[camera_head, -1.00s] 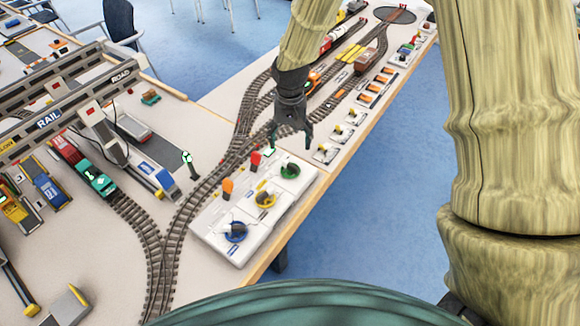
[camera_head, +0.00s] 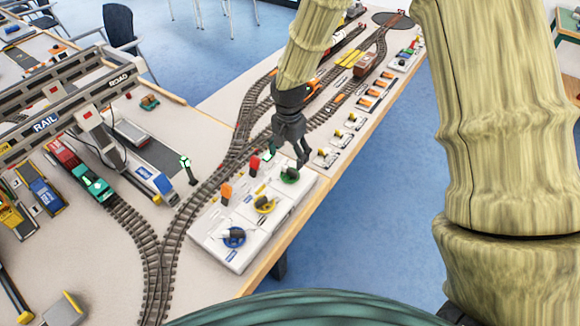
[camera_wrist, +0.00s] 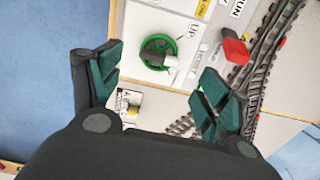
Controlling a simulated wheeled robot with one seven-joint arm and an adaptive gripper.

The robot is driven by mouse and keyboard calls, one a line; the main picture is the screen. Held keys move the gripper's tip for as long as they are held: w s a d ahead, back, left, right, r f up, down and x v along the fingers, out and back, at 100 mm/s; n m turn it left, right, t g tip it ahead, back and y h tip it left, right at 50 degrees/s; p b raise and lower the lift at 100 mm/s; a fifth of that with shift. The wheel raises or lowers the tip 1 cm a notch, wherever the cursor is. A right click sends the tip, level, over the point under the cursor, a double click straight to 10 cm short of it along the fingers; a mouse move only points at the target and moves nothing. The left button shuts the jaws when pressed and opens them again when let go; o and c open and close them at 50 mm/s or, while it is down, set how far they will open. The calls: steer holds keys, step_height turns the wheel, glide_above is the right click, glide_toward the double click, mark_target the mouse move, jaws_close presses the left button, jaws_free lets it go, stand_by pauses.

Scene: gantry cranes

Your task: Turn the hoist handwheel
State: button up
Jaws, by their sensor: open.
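The green handwheel (camera_head: 289,176) is at the far end of the white control panel (camera_head: 272,222) in the head view. In the wrist view, the green wheel (camera_wrist: 158,51) has a pale knob and sits beside the word "UP". A yellow wheel (camera_head: 265,205) and a blue wheel (camera_head: 233,237) are nearer on the panel. My gripper (camera_head: 287,158) is just above the green wheel, fingers pointing down. In the wrist view my gripper (camera_wrist: 160,72) is open and empty, its fingers apart from the wheel.
A red lever (camera_wrist: 236,48) stands close to the green wheel; an orange lever (camera_head: 226,193) is farther along the panel. Rail track (camera_head: 205,188) runs left of the panel. A green-topped signal post (camera_head: 187,168) stands beyond it. The table edge lies right of the panel.

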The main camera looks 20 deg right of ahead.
mark_target(289, 170)
steer(key=shift+f+p, duration=0.75)
steer(key=shift+f, duration=2.65)
steer(key=c, duration=1)
